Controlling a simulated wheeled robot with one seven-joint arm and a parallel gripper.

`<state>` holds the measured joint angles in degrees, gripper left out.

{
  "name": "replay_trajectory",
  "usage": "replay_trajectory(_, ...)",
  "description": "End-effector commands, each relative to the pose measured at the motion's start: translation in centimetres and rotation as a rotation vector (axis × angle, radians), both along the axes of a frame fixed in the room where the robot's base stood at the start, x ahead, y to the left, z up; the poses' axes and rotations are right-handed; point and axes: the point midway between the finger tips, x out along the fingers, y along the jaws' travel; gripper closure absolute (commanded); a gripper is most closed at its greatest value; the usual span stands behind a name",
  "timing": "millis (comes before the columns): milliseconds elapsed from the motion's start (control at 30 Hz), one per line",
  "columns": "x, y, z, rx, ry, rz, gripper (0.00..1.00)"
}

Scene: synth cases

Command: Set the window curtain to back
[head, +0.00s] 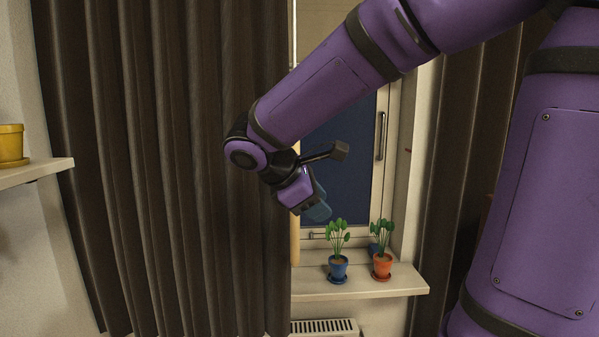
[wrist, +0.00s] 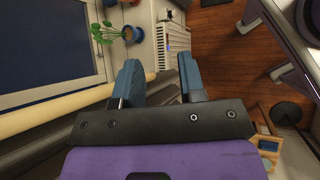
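The window curtain's left panel (head: 165,170) is dark grey-brown and hangs in folds over the left part of the window (head: 345,150). A second dark panel (head: 465,150) hangs at the right, partly hidden by my arm. My gripper (head: 317,208) is beside the left panel's right edge, in front of the glass. In the wrist view my gripper (wrist: 160,72) has its two blue fingers apart. Grey cloth (wrist: 30,150) shows at the lower left there, near the finger bases.
A blue-potted plant (head: 338,268) and an orange-potted plant (head: 382,266) stand on the sill (head: 360,287), below and right of my gripper. A radiator (head: 325,327) is under the sill. A shelf (head: 35,172) with a yellow pot (head: 11,145) is at far left.

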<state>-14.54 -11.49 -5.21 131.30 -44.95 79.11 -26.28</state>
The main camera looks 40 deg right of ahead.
Motion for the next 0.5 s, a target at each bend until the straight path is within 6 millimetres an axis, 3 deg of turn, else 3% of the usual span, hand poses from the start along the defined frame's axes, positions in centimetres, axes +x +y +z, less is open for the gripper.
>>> replay_trajectory(300,9.6,1.2,1.5,-0.495,0.392,0.257,0.63)
replay_trajectory(500,13.3,3.1,2.1,-0.694,0.521,0.326,0.63)
